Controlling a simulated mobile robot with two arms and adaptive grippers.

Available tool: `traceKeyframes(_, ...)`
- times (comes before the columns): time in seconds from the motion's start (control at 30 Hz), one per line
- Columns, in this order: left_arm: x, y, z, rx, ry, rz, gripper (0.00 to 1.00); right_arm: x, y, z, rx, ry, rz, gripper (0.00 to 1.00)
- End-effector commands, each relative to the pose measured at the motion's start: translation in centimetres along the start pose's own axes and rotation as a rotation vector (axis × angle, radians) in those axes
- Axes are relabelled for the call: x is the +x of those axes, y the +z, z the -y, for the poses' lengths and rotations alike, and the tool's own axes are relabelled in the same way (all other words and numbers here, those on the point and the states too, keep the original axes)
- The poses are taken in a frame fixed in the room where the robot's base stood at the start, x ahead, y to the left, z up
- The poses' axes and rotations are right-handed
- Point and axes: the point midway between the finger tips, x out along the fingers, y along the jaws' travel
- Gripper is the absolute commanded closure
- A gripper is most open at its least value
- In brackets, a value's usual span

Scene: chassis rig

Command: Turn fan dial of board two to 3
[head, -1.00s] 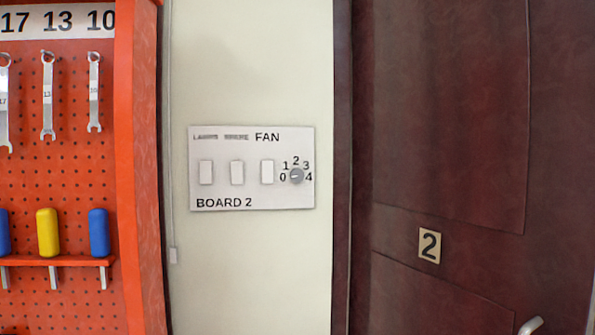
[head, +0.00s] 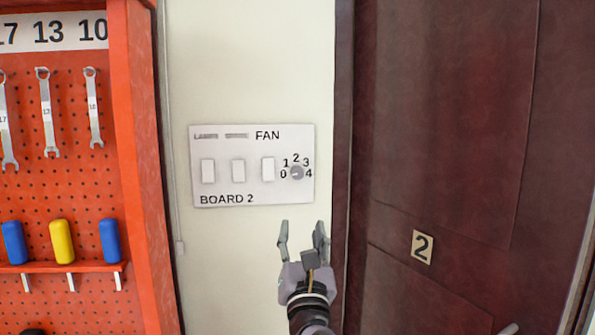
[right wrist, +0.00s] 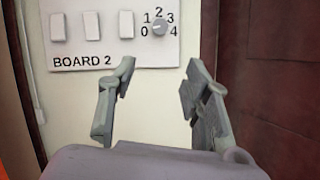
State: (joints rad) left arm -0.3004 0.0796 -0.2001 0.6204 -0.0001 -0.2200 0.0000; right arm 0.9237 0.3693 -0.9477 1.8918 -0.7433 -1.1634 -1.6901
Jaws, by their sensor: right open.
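Board two (head: 225,190) is a white wall panel marked "BOARD 2" and "FAN", with several rocker switches. The fan dial (head: 297,173) is a small grey knob at the panel's right side, ringed by the numbers 0 to 4. Its pale mark seems to point left, toward 0. The dial also shows in the right wrist view (right wrist: 159,28), above the gap between the fingers. My right gripper (head: 303,236) is open and empty, below the dial and apart from it, fingers pointing up in the head view. My left gripper is not in view.
An orange pegboard (head: 60,170) with hanging wrenches and blue and yellow handles stands at the left. The wall around the board is clear.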

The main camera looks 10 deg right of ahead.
Motion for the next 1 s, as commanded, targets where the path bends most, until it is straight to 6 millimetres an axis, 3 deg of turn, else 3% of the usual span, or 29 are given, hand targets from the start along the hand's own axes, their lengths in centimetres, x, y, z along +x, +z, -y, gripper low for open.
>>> traceKeyframes(0.17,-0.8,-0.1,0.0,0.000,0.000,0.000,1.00,1.1,1.1,-0.3,-0.019,0.003,0.017,0.55)
traceKeyframes(0.7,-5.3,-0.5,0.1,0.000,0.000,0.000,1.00,11.7,1.3,-0.3,-0.017,0.000,0.014,0.55)
traceKeyframes(1.0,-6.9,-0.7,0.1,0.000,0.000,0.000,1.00,15.9,1.1,-0.3,-0.015,0.002,0.013,0.55)
